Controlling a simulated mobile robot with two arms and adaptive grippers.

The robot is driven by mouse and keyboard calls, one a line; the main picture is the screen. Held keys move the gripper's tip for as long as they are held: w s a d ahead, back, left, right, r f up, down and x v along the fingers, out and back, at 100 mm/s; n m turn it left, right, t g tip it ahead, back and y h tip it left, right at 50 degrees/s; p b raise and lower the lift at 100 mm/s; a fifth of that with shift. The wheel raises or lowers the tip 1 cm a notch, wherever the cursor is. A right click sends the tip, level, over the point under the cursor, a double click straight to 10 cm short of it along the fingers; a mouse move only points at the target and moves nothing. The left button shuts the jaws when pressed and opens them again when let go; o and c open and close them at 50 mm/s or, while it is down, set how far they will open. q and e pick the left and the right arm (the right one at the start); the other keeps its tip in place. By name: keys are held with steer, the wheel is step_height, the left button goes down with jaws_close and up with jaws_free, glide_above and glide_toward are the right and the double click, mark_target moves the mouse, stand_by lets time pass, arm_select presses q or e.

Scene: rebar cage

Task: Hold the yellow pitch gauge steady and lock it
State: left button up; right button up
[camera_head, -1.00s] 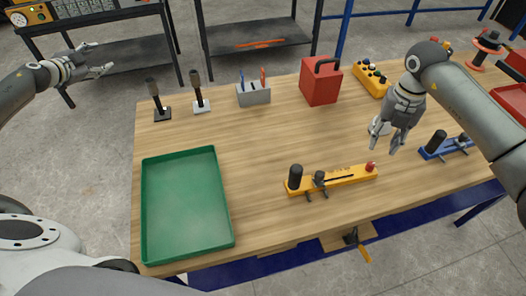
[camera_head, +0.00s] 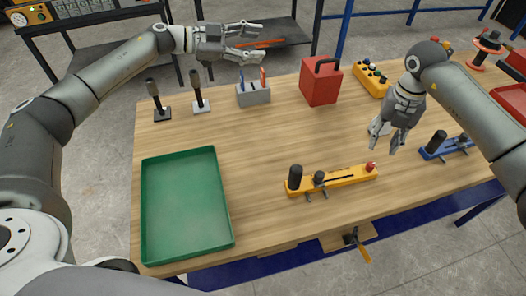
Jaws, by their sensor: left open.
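The yellow pitch gauge (camera_head: 345,176) lies flat on the wooden table near its front edge. It has a black upright grip at its left end, a smaller dark knob beside that, and a red knob at its right end. My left gripper (camera_head: 256,41) is open and empty, above the far side of the table and well away from the gauge. My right gripper (camera_head: 382,142) points down above the table, behind and to the right of the gauge, apart from it. Its fingers look spread with nothing between them.
A green tray (camera_head: 229,222) sits at the left front. A red box (camera_head: 320,86), a grey holder with tools (camera_head: 254,96) and two dark-handled stands stand at the back. A blue gauge (camera_head: 447,150) lies at the right. The table's middle is clear.

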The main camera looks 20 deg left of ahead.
arm_select(q)
steer(key=d+g, duration=0.1)
steer(key=d, duration=0.2)
steer(key=m+g, duration=0.3)
steer(key=g, duration=0.8)
glide_toward(296, 179)
step_height(296, 179, down, 2)
steer(key=w+a, duration=0.1)
steer(key=w, duration=0.1)
steer(key=shift+s+d+f+h, duration=0.15)
steer(key=shift+s+f+h, duration=0.15)
steer(key=shift+s, duration=0.1)
steer(key=x, duration=1)
steer(key=shift+w+d+f, duration=0.1)
steer(key=shift+w, duration=0.05)
steer(key=shift+c, duration=0.4)
